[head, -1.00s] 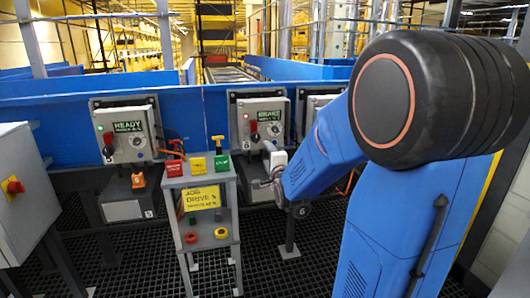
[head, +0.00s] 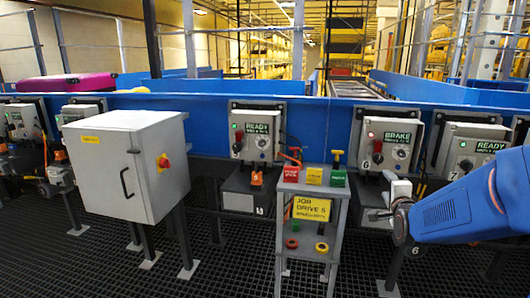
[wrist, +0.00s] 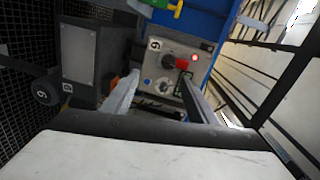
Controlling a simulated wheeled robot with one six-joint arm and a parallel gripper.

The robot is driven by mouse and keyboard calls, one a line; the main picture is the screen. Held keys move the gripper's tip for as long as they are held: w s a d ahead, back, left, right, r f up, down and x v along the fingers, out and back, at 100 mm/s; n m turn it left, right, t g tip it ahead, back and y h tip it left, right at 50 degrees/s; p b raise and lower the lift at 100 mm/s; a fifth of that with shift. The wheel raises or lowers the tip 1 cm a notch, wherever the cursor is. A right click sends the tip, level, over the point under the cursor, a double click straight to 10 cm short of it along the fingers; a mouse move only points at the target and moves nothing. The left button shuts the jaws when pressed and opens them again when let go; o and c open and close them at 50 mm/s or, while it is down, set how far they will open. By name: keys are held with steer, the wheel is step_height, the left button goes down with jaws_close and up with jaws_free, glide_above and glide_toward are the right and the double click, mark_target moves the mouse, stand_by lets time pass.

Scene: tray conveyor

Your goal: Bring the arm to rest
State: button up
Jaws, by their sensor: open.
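My arm (head: 465,208) reaches in from the right edge of the head view, blue, pointing left. My gripper (head: 372,214) is open with nothing between its fingers. It hangs in front of and below the grey control box 6 (head: 387,143), which reads BRAKE and has a red light and a dark switch handle. In the wrist view my gripper (wrist: 158,88) shows its two fingers apart. Control box 6 (wrist: 172,68), with its red knob and red light, lies beyond and between them, apart from the fingertips.
A small stand (head: 310,210) with red, yellow and green blocks and a JOB DRIVE 5 sign is left of my gripper. Control box 5 (head: 257,131) reads READY. A large grey cabinet (head: 112,176) stands left. A blue conveyor wall (head: 200,102) runs behind. Dark grating is open in front.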

steer(key=s+a+f+n+g+y, duration=0.1)
steer(key=s+a+n, duration=0.4)
steer(key=s, duration=0.6)
steer(key=s+a+f+n+g+y, duration=0.2)
steer(key=s+a+f+n+g, duration=0.2)
steer(key=s+n, duration=0.4)
steer(key=s+a+f+n+g+y, duration=0.1)
steer(key=s+a+n+g, duration=0.5)
steer(key=s, duration=0.9)
steer(key=shift+a+f+n, duration=0.3)
steer(key=shift+a+f, duration=0.1)
steer(key=shift+f, duration=0.35)
